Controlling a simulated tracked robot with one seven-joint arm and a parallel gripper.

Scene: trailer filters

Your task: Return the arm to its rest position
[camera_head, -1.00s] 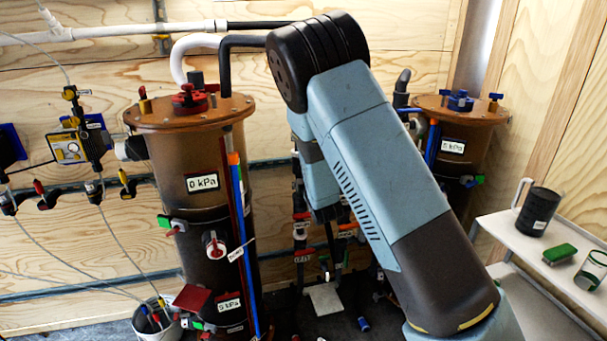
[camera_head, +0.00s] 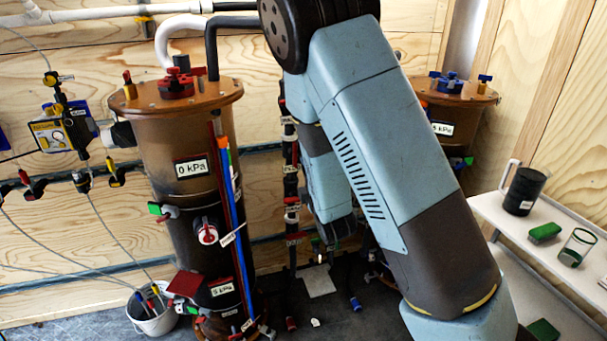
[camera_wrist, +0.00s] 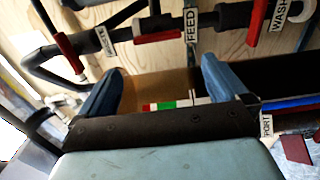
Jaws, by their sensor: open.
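My arm crosses the middle of the head view, bent at a high elbow, its forearm hanging between the two brown tanks. My gripper (camera_wrist: 163,88) shows in the wrist view with two blue fingers spread apart and nothing held between them. A brown tank surface and dark pipes lie beyond the fingers. In the head view the fingers are not clearly seen behind the arm. The left tank (camera_head: 165,135) has a red-knobbed lid and a "0 kPa" label. The right tank (camera_head: 468,110), with a blue knob, is partly hidden by my arm.
In the wrist view, pipes with a red-handled valve (camera_wrist: 68,52) and a "FEED" tag (camera_wrist: 191,25) lie close beyond the fingers. A white bucket (camera_head: 154,325) stands at lower left. A shelf (camera_head: 485,205) at right bears a black mug (camera_head: 523,190) and a glass (camera_head: 577,247).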

